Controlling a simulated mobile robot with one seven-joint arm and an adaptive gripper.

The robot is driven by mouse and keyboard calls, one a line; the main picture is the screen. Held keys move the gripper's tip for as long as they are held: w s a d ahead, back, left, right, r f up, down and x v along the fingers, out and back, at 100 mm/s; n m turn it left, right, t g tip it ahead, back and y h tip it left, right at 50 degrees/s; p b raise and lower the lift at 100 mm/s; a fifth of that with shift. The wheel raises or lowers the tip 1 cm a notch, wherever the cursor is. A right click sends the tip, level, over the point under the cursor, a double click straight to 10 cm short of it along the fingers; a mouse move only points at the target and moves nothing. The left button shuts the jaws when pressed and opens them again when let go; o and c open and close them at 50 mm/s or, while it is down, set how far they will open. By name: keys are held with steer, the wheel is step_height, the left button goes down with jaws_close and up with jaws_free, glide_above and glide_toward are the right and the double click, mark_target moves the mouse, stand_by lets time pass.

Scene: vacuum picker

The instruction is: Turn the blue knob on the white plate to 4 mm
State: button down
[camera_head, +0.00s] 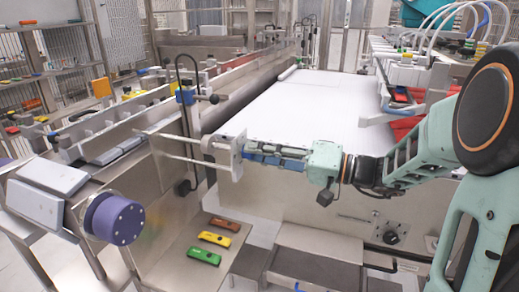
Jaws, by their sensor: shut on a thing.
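A small white plate (228,152) stands upright near the middle, at the ends of two metal rods that run left to the machine rail. My arm reaches in from the right. My gripper (246,155) is level, its fingertips at the right face of the plate. It is shut on the blue knob, which the fingers mostly hide. The scale and its mm reading are too small to make out.
A purple round flange (118,219) sticks out at front left beside grey blocks (50,176). Red, yellow and green pieces (214,239) lie on a metal shelf below my gripper. A thin black cable post (195,120) rises behind the plate. A broad white sheet (310,100) lies behind.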

steer(key=shift+m+p, duration=5.75)
steer(key=shift+m, duration=1.65)
steer(key=c, duration=1.6)
jaws_free()
steer(key=v, duration=1.2)
